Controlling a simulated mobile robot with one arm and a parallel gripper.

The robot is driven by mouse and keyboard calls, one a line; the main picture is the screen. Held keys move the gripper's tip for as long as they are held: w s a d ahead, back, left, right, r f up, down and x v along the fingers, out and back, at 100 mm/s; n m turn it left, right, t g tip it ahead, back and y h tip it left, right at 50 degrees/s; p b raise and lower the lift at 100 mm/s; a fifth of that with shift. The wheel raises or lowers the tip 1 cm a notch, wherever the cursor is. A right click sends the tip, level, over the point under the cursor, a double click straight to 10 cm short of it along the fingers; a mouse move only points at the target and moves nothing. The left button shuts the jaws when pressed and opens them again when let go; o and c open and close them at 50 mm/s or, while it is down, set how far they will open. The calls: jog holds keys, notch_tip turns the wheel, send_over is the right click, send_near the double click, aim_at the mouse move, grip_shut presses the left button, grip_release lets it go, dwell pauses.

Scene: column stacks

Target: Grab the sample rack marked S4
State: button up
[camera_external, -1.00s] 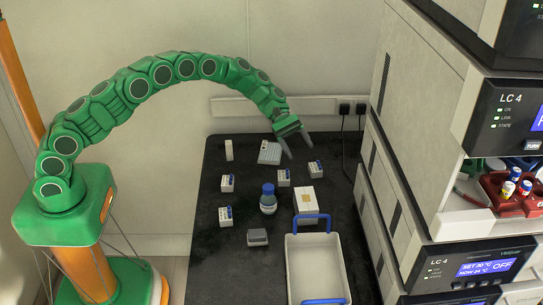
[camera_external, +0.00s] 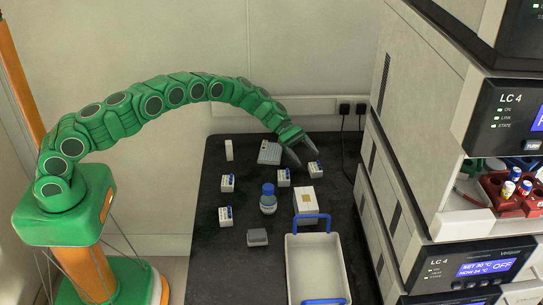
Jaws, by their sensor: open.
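Several small white sample racks with blue-capped vials stand on the dark bench. One is at the back right (camera_external: 315,170), one at the middle (camera_external: 284,178), and two at the left, one farther (camera_external: 227,184) and one nearer (camera_external: 225,217). Their markings are too small to read, so I cannot tell which is S4. My gripper (camera_external: 305,158) is open and empty. It is low at the back of the bench, just up and left of the back-right rack, with its fingers pointing down and right. I cannot tell whether they touch the rack.
A grey keypad-like device (camera_external: 270,152) lies beside my gripper. A blue-capped bottle (camera_external: 268,203), a white box (camera_external: 307,199), a small grey block (camera_external: 257,237) and a white blue-handled tray (camera_external: 337,275) occupy the bench (camera_external: 205,270). Tall instrument stacks (camera_external: 425,120) line the right.

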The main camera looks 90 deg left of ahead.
aim_at(315, 168)
jog(key=shift+x, duration=2.35)
jog(key=shift+a, duration=0.1)
jog(key=c, duration=1.3)
